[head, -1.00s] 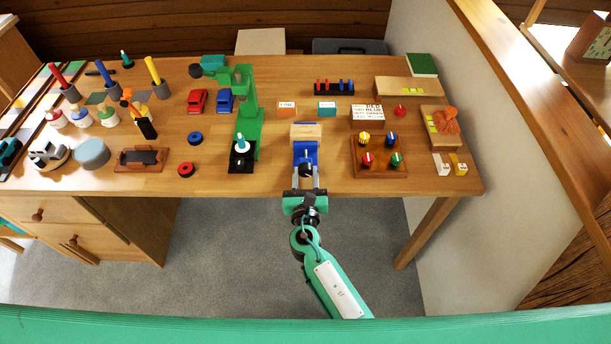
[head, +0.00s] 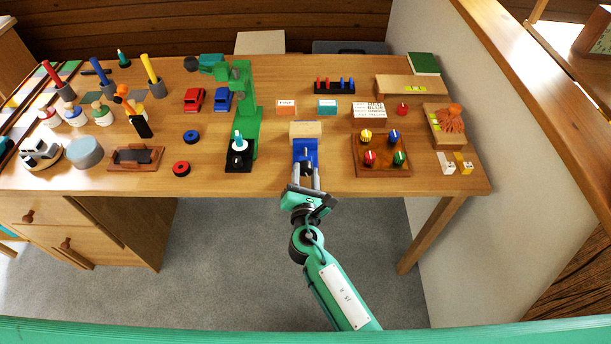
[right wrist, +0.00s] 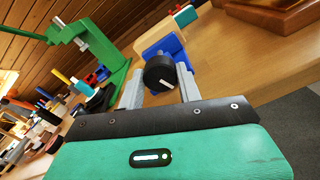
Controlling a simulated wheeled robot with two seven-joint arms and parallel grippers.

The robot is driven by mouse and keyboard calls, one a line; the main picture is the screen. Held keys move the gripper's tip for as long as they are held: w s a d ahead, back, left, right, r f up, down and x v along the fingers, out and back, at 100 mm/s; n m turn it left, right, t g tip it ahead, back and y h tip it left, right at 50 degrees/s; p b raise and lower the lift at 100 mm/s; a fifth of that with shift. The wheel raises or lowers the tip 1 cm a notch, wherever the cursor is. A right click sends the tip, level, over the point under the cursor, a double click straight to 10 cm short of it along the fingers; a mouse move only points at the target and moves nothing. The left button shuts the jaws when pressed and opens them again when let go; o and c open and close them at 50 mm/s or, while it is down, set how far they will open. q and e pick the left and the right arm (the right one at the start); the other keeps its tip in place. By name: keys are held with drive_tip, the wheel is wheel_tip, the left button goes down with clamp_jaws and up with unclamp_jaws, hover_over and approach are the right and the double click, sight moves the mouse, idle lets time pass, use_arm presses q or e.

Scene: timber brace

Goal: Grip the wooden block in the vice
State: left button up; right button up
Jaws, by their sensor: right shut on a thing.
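The blue vice (head: 304,151) stands at the table's front edge, in the middle of the head view. The pale wooden block (head: 306,129) sits at its far end; I cannot tell whether the jaws press on it. A black round knob (right wrist: 160,73) with a white mark faces me on the vice's near side. My right gripper (head: 306,172) is shut on this knob, with one grey finger on each side of it in the right wrist view (right wrist: 160,88). My left gripper is not in view.
A green press (head: 243,110) stands left of the vice. A wooden tray with coloured knobs (head: 381,172) lies to the right. Orange (head: 286,107) and teal (head: 327,107) labelled blocks stand behind. Bare tabletop separates these.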

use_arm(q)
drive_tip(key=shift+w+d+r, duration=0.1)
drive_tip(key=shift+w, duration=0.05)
use_arm(e)
drive_tip(key=o, duration=1)
drive_tip(key=shift+s, duration=0.15)
drive_tip(key=shift+s+f, duration=0.1)
drive_tip(key=shift+s, duration=0.15)
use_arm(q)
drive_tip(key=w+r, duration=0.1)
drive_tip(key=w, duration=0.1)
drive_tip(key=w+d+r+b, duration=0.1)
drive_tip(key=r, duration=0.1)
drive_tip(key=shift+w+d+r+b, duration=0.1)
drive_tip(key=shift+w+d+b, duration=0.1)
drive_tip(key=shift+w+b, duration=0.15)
use_arm(e)
drive_tip(key=s, duration=1.3)
